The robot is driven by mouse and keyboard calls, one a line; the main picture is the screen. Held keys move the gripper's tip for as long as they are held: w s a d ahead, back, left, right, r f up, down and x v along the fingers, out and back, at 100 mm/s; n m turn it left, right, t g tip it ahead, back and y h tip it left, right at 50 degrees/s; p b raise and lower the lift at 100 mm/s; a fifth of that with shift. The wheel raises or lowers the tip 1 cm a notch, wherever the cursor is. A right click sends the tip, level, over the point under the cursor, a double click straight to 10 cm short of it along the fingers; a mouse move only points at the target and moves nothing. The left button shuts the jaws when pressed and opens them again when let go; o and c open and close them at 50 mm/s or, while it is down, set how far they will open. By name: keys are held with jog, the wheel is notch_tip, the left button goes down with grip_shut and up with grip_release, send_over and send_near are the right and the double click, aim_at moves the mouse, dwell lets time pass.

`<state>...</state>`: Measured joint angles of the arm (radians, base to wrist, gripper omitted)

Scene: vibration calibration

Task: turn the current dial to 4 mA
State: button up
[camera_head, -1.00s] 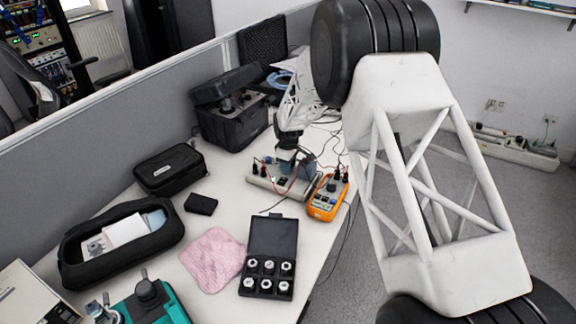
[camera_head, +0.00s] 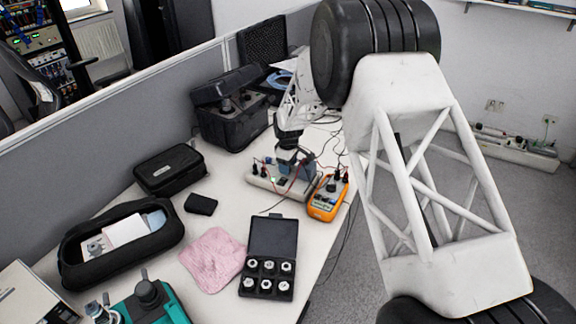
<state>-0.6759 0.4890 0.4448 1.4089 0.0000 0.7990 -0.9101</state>
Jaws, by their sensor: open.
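An orange handheld meter (camera_head: 328,197) with a dark dial lies near the right edge of the table. To its left is a pale bench unit (camera_head: 268,187) with a blue-grey block (camera_head: 300,165) and black and red leads. I cannot make out which dial is marked in mA, or any scale or reading. My gripper (camera_head: 289,163) is open, just above the bench unit and beside the blue-grey block. It hides part of the unit. I cannot tell if its fingers touch anything.
A black open case (camera_head: 230,122) stands behind at the left. In front lie a box of metal fittings (camera_head: 252,268), a pink cloth (camera_head: 212,256), a small black box (camera_head: 200,204) and a black pouch (camera_head: 171,168). Loose leads run around the bench unit. A grey partition (camera_head: 90,115) borders the table.

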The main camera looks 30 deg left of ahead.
jog(key=shift+r, duration=3.85)
jog(key=shift+d+r, duration=0.3)
jog(key=s+d+r+m, duration=0.35)
jog(key=d+r, duration=0.45)
jog(key=d, duration=0.4)
jog(key=s+d+r+m+t, duration=0.15)
jog(key=s+d+r, duration=0.25)
jog(key=d+r, duration=0.6)
jog(key=s+d+r+m, duration=0.4)
jog(key=d+r, duration=0.2)
jog(key=d, duration=0.7)
jog(key=s+d+r+m, duration=0.2)
jog(key=s+d, duration=0.6)
jog(key=s+d+r+m, duration=0.2)
jog(key=s+d+m, duration=0.1)
jog(key=s+d, duration=0.45)
jog(key=s+d+f+m, duration=0.1)
jog(key=s+d, duration=0.3)
jog(key=s, duration=0.4)
jog(key=s+d+f+m+t, duration=0.1)
jog(key=s+d+f+m, duration=0.1)
jog(key=s, duration=0.7)
jog(key=shift+d+m, duration=0.7)
jog(key=shift+d, duration=0.4)
